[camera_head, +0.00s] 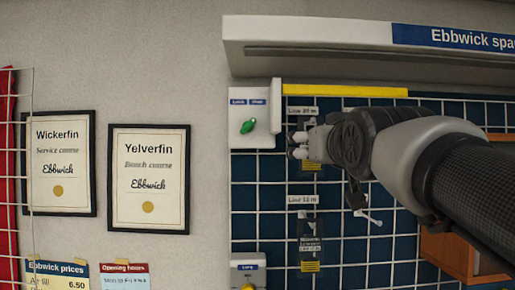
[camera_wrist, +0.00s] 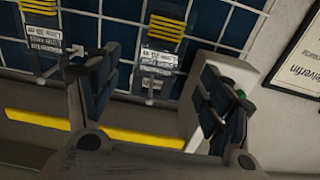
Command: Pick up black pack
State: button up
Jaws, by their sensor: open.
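Dark packs with white labels and yellow-striped ends hang on the blue wire-grid panel. In the head view, the lower black pack (camera_head: 312,230) hangs in clear view below my gripper (camera_head: 299,145). Another pack spot above is mostly hidden behind my gripper. In the wrist view, which is turned about, one black pack (camera_wrist: 167,28) lies between and beyond the fingers of my gripper (camera_wrist: 158,72). A second pack (camera_wrist: 40,20) hangs at the left, outside the fingers. My gripper is open, with nothing held. I cannot tell whether the fingers touch the pack.
A white box with a green knob (camera_head: 248,126) sits left of my gripper, and it also shows beside the right finger in the wrist view. A yellow strip (camera_head: 345,90) and a white shelf (camera_head: 300,35) run above. An orange-brown box (camera_head: 445,250) is at lower right.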

jog(key=w+p, duration=0.1)
jog(key=w, duration=0.2)
jog(key=w+p, duration=0.1)
jog(key=w, duration=0.3)
jog(key=shift+d+r, duration=0.1)
jog(key=shift+r, duration=0.1)
jog(key=shift+s, duration=0.25)
jog(key=shift+c, duration=0.4)
jog(key=shift+w, duration=0.15)
jog(key=c, duration=1.1)
jog(key=shift+r, duration=0.15)
